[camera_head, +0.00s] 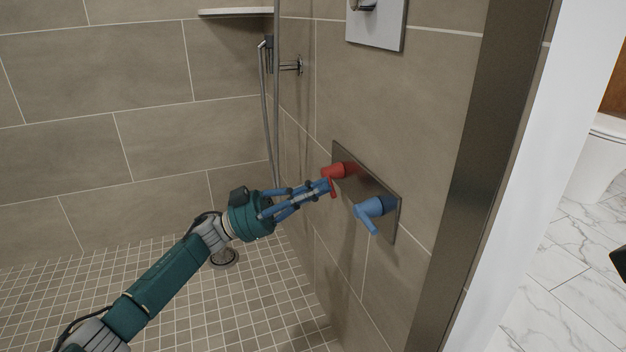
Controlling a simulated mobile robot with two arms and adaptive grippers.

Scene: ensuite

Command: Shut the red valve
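The red valve (340,171) sticks out from the upper left part of a metal plate (376,191) on the tiled shower wall. Its short handle points down. My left gripper (326,187) reaches in from the left with its fingertips at the red handle. The fingers look close to each other around or beside the handle; I cannot tell whether they grip it. My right gripper is not clearly in view.
A blue valve (377,207) sits right of the red one on the same plate, its handle slanting down. A shower hose (268,115) hangs at the left. A metal wall edge (487,150) stands at the right. The tiled floor around the drain (224,257) is clear.

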